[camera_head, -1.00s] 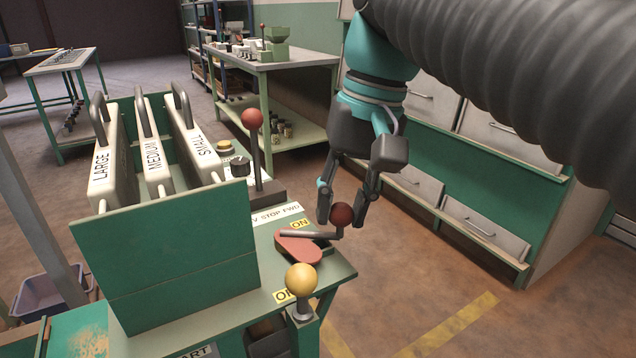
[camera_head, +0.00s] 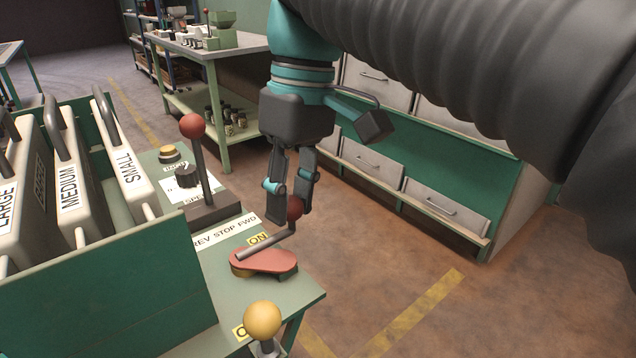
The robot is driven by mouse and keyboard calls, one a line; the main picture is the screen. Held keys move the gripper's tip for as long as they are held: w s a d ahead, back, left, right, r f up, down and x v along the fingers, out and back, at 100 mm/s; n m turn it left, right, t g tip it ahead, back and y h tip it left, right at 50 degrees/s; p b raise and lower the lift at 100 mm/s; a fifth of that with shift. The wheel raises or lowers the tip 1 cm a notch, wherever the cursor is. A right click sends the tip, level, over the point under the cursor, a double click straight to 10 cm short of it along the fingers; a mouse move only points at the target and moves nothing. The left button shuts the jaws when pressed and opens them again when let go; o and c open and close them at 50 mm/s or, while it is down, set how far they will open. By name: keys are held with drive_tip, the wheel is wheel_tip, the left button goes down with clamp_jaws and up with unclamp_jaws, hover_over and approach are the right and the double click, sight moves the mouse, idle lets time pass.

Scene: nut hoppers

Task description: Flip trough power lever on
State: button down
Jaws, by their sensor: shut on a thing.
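The power lever is a grey bar (camera_head: 265,245) on a red rounded base (camera_head: 272,262) with a red ball knob (camera_head: 295,208) at its free end. A yellow ON label (camera_head: 257,239) lies just behind the bar. The bar slants up and right beside this label. My gripper (camera_head: 288,207) points down, with its fingers shut around the red ball, which they partly hide. A second yellow label (camera_head: 240,332) is partly hidden by a yellow ball knob (camera_head: 262,320) in front.
Another red-ball lever (camera_head: 192,126) stands upright at a REV STOP FWD plate (camera_head: 224,232), left of my gripper. Hopper gates marked LARGE, MEDIUM and SMALL (camera_head: 130,172) stand behind a green panel (camera_head: 110,290). Drawers (camera_head: 372,165) stand behind right. Floor at right is clear.

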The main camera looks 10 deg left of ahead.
idle(0.4)
drive_tip(key=c, duration=0.8)
unclamp_jaws()
drive_tip(key=shift+w+r, duration=0.1)
drive_tip(key=shift+r, duration=0.05)
drive_tip(key=shift+w+d+r, duration=0.1)
drive_tip(key=shift+w+r, duration=0.1)
drive_tip(key=shift+r, duration=1)
drive_tip(key=shift+w+d+r, duration=0.1)
drive_tip(key=shift+w+r, duration=0.1)
drive_tip(key=shift+r, duration=0.95)
drive_tip(key=shift+w+d+r, duration=0.1)
drive_tip(key=shift+w+r, duration=0.1)
drive_tip(key=shift+r, duration=1)
